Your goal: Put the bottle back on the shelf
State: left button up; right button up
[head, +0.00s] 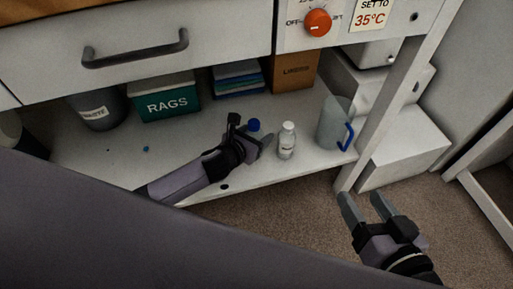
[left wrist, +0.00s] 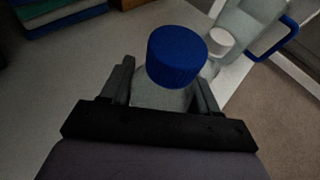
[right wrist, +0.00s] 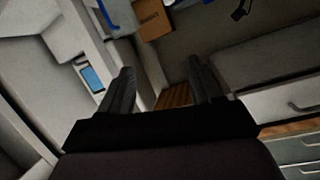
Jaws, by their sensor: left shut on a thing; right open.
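A clear bottle with a blue cap (left wrist: 177,56) is between the fingers of my left gripper (left wrist: 163,90), which is shut on it. In the head view its blue cap (head: 253,125) shows just behind my left gripper (head: 254,146), over the lower shelf (head: 200,160). Most of the bottle's body is hidden by the gripper; I cannot tell whether its base touches the shelf. A white-capped bottle (head: 287,141) stands upright on the shelf just right of that gripper. My right gripper (head: 364,208) is open and empty, in front of the shelf over the carpet.
A jug with a blue handle (head: 333,124) stands at the shelf's right, near the post. Behind are a RAGS box (head: 166,101), a waste bin (head: 98,110), a stack of blue and green items (head: 238,79) and a cardboard box (head: 293,72). A drawer (head: 140,45) overhangs the shelf.

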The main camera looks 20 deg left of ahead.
pick_arm(q)
notch_tip(320, 180, down, 3)
jog(key=shift+f+b, duration=0.15)
jog(key=shift+b, duration=0.85)
jog(key=shift+f, duration=0.25)
pick_arm(e)
jog(key=shift+s+d+r+n+t, duration=0.1)
jog(key=shift+s+d+n+t, duration=0.15)
jog(key=shift+d+n+t, duration=0.45)
jog(key=shift+d, duration=0.1)
pick_arm(q)
jog(key=shift+f, duration=0.15)
jog(key=o, duration=1.1)
jog(key=shift+o, duration=0.2)
